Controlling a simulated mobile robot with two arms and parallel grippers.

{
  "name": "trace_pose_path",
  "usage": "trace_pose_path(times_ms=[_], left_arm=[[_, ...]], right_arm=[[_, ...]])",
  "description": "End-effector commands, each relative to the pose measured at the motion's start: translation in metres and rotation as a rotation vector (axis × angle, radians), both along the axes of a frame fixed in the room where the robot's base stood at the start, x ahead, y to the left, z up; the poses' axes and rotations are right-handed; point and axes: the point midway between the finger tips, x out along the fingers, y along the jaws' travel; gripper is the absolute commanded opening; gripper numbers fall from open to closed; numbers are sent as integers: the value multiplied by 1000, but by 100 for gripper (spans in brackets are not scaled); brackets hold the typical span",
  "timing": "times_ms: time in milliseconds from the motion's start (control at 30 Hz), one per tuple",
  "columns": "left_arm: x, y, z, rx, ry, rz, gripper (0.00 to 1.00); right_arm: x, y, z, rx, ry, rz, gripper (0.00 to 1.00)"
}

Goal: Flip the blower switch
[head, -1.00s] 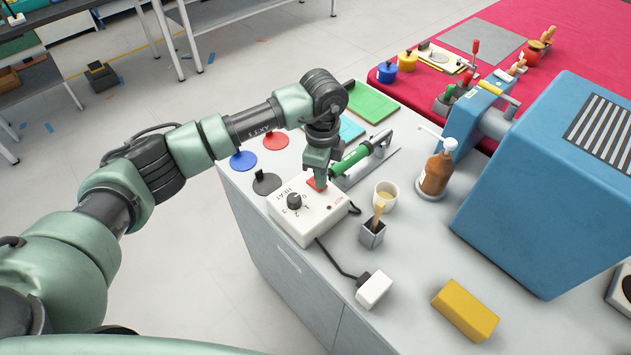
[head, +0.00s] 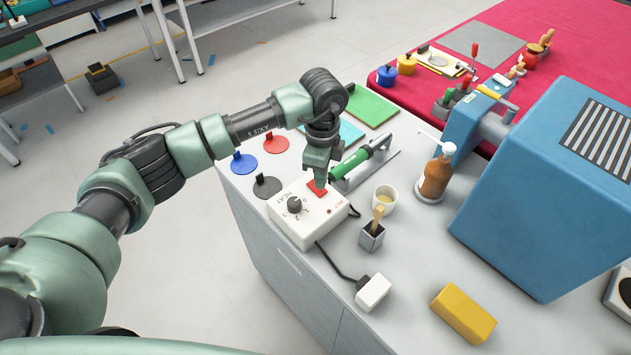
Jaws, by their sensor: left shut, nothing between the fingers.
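A white control box (head: 305,218) marked HEAT sits near the left edge of the grey bench. It has a black dial (head: 295,205) and a red switch (head: 318,193) on its top face. My left gripper (head: 320,184) points down with its fingers shut and empty. Its tips are at the red switch and hide part of it; I cannot tell whether they touch it or which way the switch is set. My right gripper is not in view.
A green-handled tool (head: 352,163) lies in a holder just right of the gripper. A white cup (head: 385,199), a brush pot (head: 372,236) and a brown pump bottle (head: 436,176) stand to the right. A black cable runs from the box to a white block (head: 373,292).

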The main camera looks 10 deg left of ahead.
Motion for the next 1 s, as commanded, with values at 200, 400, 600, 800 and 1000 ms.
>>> trace_pose_path(times_ms=[200, 400, 600, 800, 1000], left_arm=[[1, 0, 22, -1, -2, 0, 0], [1, 0, 38, -1, -2, 1, 0], [1, 0, 48, 0, -1, 1, 0], [1, 0, 48, 0, -1, 1, 0], [1, 0, 48, -1, -2, 1, 0]], right_arm=[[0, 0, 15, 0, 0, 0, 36], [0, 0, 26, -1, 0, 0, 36], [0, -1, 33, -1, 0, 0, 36], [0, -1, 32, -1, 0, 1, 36], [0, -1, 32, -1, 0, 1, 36]])
